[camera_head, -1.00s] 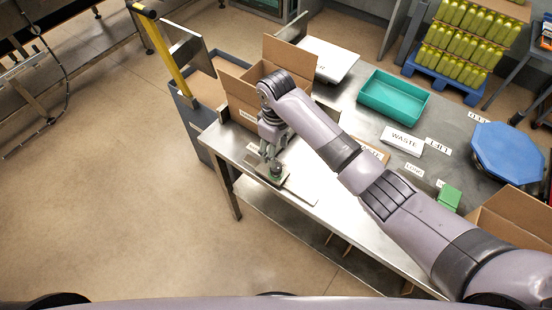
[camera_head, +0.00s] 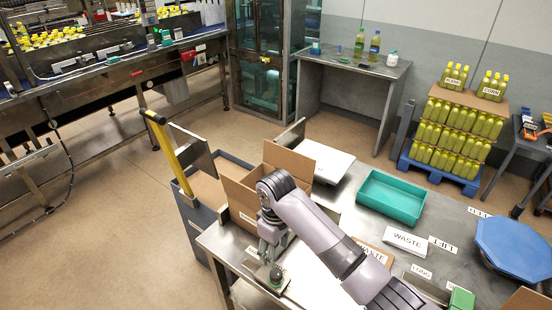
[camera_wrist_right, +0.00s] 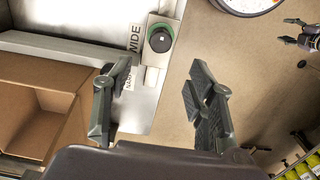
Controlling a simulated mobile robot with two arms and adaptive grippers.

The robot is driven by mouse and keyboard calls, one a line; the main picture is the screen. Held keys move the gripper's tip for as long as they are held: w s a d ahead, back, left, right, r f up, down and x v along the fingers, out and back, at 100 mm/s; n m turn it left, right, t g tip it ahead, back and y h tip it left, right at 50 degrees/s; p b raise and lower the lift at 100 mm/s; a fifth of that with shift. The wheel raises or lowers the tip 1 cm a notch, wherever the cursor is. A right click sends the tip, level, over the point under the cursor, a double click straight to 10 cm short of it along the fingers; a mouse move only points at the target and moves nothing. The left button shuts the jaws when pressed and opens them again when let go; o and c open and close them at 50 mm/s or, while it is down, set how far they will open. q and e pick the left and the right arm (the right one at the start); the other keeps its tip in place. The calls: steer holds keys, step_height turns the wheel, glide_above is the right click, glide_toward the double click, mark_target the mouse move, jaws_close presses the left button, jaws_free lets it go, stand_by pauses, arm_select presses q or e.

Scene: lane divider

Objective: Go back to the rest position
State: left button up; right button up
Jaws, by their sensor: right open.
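My right gripper (camera_head: 268,256) is over the near left corner of the steel table (camera_head: 232,245). In the right wrist view its two fingers (camera_wrist_right: 158,78) stand wide apart with nothing between them. A dark round knob with a green ring (camera_wrist_right: 160,39) sits on a pale plate just beyond the fingertips; the knob also shows under the gripper in the head view (camera_head: 276,275). I cannot tell from the head view whether the fingers clear it. A grey jointed part at the right edge of the wrist view may be my left gripper (camera_wrist_right: 303,38); its jaws are unclear.
An open cardboard box (camera_head: 240,198) stands close beside the right gripper. A teal tray (camera_head: 392,198), WASTE sign (camera_head: 407,240) and blue octagonal piece (camera_head: 512,248) are further right. A yellow post (camera_head: 170,155) stands left of the table. The floor at left is clear.

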steer(key=s+d+f+m+t+y, duration=0.1)
steer(key=s+d+f+m, duration=0.15)
steer(key=s, duration=0.45)
steer(key=s+d+f+m+y, duration=0.2)
steer(key=s+f, duration=0.2)
steer(key=s, duration=0.2)
steer(key=s+d+r+m+t+h, duration=0.3)
steer(key=s+d+m, duration=0.1)
steer(key=s+d, duration=1.1)
step_height(320, 180, down, 33)
steer(key=d+g+b, duration=0.1)
steer(key=g+b, duration=0.1)
steer(key=b, duration=0.5)
steer(key=s+d+f+b, duration=0.1)
steer(key=s+f+b, duration=0.1)
steer(key=s+f, duration=0.6)
steer(key=s+d+f+g+b, duration=0.1)
steer(key=s+d+f+b, duration=0.1)
steer(key=s+f, duration=0.7)
step_height(320, 180, down, 4)
steer(key=shift+s+f+b, duration=0.2)
steer(key=shift+f+b, duration=0.05)
steer(key=shift+b, duration=0.6)
